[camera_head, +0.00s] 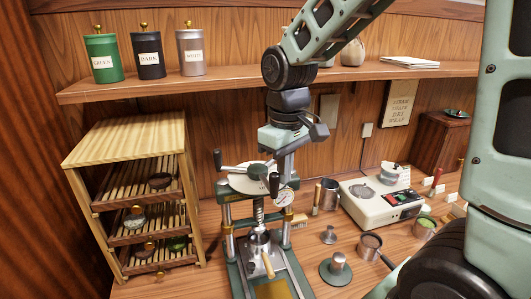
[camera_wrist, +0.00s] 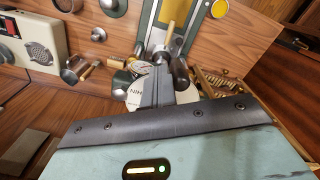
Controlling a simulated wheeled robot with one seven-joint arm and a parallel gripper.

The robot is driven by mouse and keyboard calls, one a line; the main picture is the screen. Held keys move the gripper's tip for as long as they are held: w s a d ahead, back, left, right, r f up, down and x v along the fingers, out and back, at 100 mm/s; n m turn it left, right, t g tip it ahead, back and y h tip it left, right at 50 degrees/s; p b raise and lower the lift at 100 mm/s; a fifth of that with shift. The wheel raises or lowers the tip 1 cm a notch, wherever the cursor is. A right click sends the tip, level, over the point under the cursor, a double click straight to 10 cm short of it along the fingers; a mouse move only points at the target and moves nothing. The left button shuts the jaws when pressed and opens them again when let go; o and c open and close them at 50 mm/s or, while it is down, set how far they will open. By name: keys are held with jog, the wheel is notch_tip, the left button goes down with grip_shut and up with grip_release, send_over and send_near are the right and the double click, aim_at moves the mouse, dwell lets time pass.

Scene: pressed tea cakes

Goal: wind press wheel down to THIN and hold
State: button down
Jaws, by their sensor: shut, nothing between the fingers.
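A round gauge (camera_head: 285,197) sits under the wheel. A small pot with a wooden handle (camera_head: 266,262) is under the spindle.
A slatted wooden rack (camera_head: 125,140) stands left of the press. A pale scale-like device (camera_head: 380,203) and several small metal tools, such as a tamper (camera_head: 336,268), lie to the right. A shelf (camera_head: 240,82) with labelled tins runs above, close behind my arm.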

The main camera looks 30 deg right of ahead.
jog(key=a, duration=0.3)
jog(key=shift+w+a+p, duration=0.15)
jog(key=shift+a+p, duration=0.15)
dwell(0.5)
jog(key=a, duration=0.1)
jog(key=w+a, duration=0.1)
jog(key=a, duration=0.1)
jog(key=shift+w+p, duration=0.3)
jog(key=shift+p, duration=0.05)
jog(key=shift+a, duration=0.1)
jog(key=shift+w+a+p, duration=0.45)
jog(key=shift+w+a, duration=0.7)
jog(key=shift+w, duration=0.15)
